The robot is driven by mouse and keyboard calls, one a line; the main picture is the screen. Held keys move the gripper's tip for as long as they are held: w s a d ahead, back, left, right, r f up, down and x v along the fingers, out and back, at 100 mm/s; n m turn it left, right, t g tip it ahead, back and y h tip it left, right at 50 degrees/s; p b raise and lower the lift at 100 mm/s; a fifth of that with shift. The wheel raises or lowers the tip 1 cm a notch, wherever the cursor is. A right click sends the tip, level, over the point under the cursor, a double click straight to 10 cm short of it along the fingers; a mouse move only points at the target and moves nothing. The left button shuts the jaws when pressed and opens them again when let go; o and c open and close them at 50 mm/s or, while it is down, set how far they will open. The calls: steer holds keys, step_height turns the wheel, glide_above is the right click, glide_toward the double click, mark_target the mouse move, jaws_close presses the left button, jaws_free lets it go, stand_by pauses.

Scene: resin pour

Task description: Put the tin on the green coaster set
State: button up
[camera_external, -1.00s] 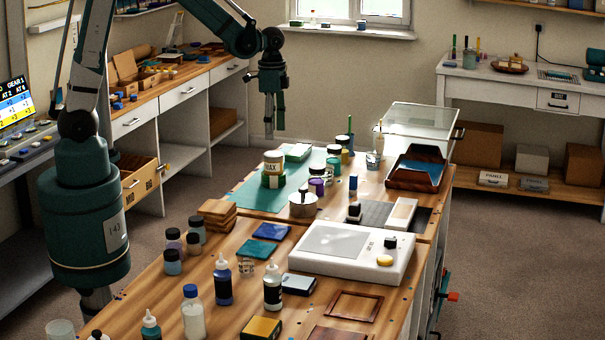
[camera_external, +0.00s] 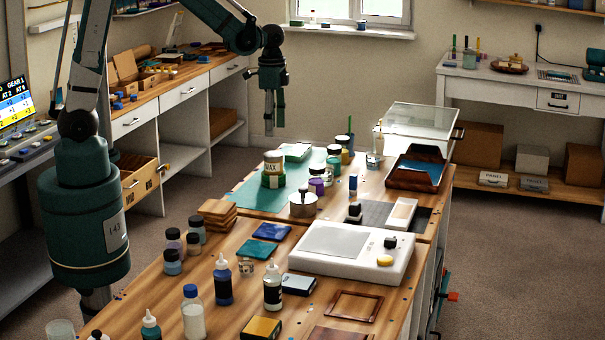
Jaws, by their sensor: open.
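A cream tin with a WAX label (camera_external: 273,161) stands upright on the green coaster set (camera_external: 273,181), on the teal mat at the far part of the bench. The coasters look like a short round stack under the tin. My gripper (camera_external: 274,130) hangs pointing down above and slightly behind the tin in the picture, with clear air between them. Its fingers are open and hold nothing.
Several jars (camera_external: 334,167) stand right of the tin, and a metal pot (camera_external: 303,204) is in front. A clear-lidded box (camera_external: 419,121) and a wooden tray (camera_external: 417,169) are farther right. Bare teal mat (camera_external: 250,196) lies left of the tin.

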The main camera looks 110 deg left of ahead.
steer(key=d+r+t, duration=0.2)
steer(key=d+r, duration=0.3)
steer(key=d, duration=0.6)
steer(key=d+r+m+t+y, duration=0.1)
steer(key=d+r, duration=0.3)
steer(key=d, duration=0.6)
steer(key=d+r+t, duration=0.2)
steer(key=d+r, duration=0.3)
steer(key=d, duration=0.6)
steer(key=s+d+t, duration=0.1)
steer(key=s+d, duration=0.2)
steer(key=d, duration=0.3)
steer(key=s+d+t+h, duration=0.1)
steer(key=s+d, duration=0.3)
steer(key=d, duration=0.1)
steer(key=shift+d+r+m, duration=0.35)
steer(key=shift+r+m, duration=0.05)
steer(key=shift+r, duration=0.05)
